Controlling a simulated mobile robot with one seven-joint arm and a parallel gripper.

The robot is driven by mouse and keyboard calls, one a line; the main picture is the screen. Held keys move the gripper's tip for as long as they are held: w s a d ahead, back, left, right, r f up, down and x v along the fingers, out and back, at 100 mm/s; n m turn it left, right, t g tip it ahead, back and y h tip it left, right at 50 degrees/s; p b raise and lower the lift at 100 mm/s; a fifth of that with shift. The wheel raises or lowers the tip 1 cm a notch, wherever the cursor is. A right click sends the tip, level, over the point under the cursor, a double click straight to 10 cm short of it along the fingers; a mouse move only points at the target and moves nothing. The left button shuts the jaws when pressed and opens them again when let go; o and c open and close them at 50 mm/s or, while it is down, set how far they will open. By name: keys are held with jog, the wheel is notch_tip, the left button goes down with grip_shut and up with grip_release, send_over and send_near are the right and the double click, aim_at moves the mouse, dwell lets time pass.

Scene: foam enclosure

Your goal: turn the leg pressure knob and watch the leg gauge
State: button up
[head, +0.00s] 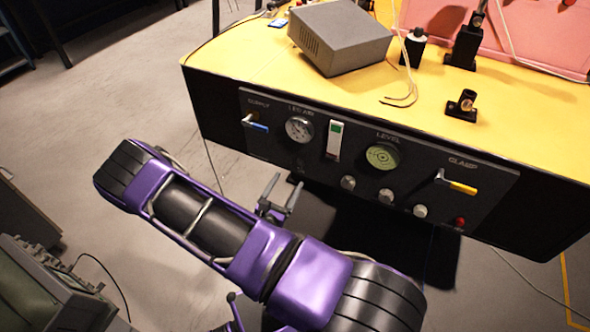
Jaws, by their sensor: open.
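The leg gauge (299,129) is a round white dial under a label that seems to read LEG AIR, on the black front panel (240,140). Its needle is too small to read. A small dark shape (300,164) lies just below the gauge; I cannot tell whether it is the leg pressure knob. My gripper (288,181) is open, its two grey fingers pointing up toward the panel, just below the gauge in the picture. I see nothing between the fingers, and they look apart from the panel.
A white switch (334,140), a green level dial (383,156), silver knobs (348,182), a blue-tipped lever (255,123), a yellow-tipped clamp lever (457,184) and a red button (459,222) share the panel. A grey box (340,38) sits on the yellow top (240,58).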

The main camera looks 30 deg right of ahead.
aim_at(296, 167)
jog(key=x, duration=0.6)
jog(key=shift+w+d, duration=0.2)
jog(key=shift+w, duration=0.05)
grip_shut()
